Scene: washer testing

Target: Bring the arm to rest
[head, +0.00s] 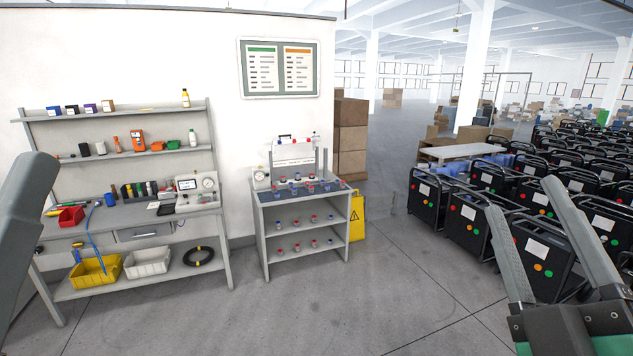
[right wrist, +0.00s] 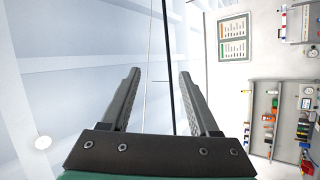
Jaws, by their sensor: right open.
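My right gripper (head: 521,196) is at the right of the head view, raised in front of the scene. Its two grey fingers stand apart with nothing between them. The right wrist view shows the same open, empty fingers (right wrist: 160,73), with the pale ceiling behind them. At the left edge of the head view, a single grey part of my left gripper (head: 22,225) shows. The rest of it is out of frame, so I cannot tell its opening.
A grey shelf bench (head: 130,215) with tools and bins stands at the left wall. A smaller test stand (head: 300,262) is at the centre, beside a yellow floor sign (head: 357,218). Several black wheeled units (head: 430,205) crowd the right. The floor (head: 310,315) in front is clear.

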